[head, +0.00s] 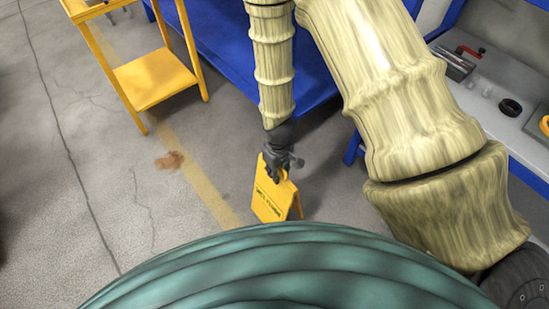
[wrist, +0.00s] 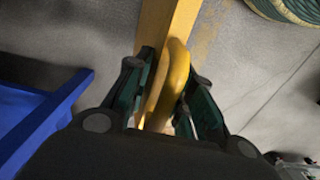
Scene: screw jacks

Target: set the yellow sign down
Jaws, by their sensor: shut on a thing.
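The yellow sign (head: 270,201) is a folding floor sign with dark lettering on its face. It stands upright, its two panels spread a little, at the middle of the head view. My gripper (head: 279,173) is at its top and shut on its handle. In the wrist view the yellow handle loop (wrist: 176,75) lies between the two fingers of my gripper (wrist: 162,105). The sign's lower edge is close to the floor; I cannot tell if it touches.
A yellow cart (head: 153,79) stands at the upper left. A blue bench (head: 215,40) is behind my arm, and a workbench with tools (head: 508,105) is at the right.

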